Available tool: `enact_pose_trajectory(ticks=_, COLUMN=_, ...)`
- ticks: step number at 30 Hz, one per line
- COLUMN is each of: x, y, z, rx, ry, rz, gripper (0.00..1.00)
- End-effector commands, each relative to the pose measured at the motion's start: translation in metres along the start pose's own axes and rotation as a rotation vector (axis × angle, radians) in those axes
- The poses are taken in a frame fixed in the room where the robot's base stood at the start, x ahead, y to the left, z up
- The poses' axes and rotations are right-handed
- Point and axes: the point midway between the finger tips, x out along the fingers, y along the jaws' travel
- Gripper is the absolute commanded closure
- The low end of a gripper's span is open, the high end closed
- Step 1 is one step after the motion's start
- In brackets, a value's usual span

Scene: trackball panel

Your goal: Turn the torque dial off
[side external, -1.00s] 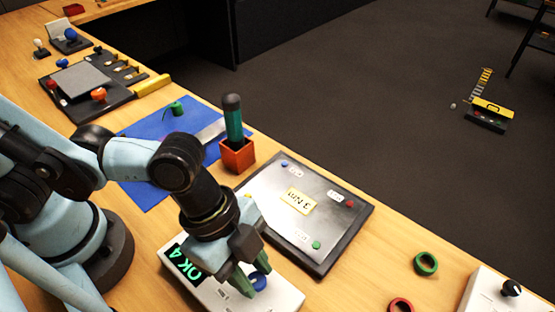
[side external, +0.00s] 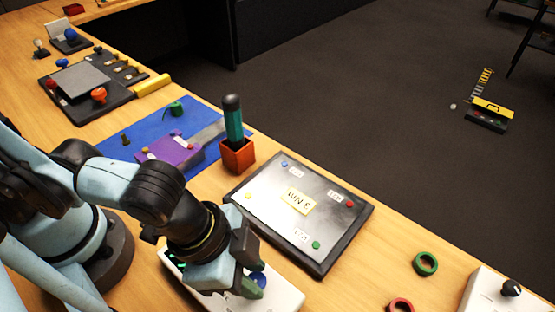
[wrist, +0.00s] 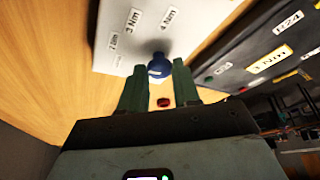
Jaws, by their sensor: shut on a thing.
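The torque dial is a round blue knob (side external: 258,279) on a white box (side external: 288,298) at the bottom of the side view. In the wrist view the blue knob (wrist: 159,66) sits between my green fingertips, beside labels such as 3 Nm and 4 Nm on the white box (wrist: 113,58). My gripper (side external: 254,284) is shut on the knob; it also shows in the wrist view (wrist: 160,82). The dial's pointer cannot be made out. The box's green display is mostly hidden behind my wrist.
A dark-framed panel (side external: 268,224) with a yellow 3 Nm label lies just behind the box. A red-orange holder (side external: 237,155) with a green-handled tool stands beyond it. Green (side external: 425,263) and red (side external: 401,306) rings lie to the right. A purple box (side external: 172,151) sits on the blue mat.

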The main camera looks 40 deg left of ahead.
Motion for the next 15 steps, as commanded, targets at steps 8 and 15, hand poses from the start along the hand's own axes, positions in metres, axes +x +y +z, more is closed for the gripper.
enact_pose_trajectory(ticks=8, x=0.0000, y=-0.0003, z=0.0000, rx=-0.001, ry=-0.001, rz=-0.001, gripper=0.99)
enact_pose_trajectory(ticks=15, x=0.0001, y=-0.0002, z=0.0001, rx=0.000, ry=-0.001, rz=-0.001, gripper=0.43)
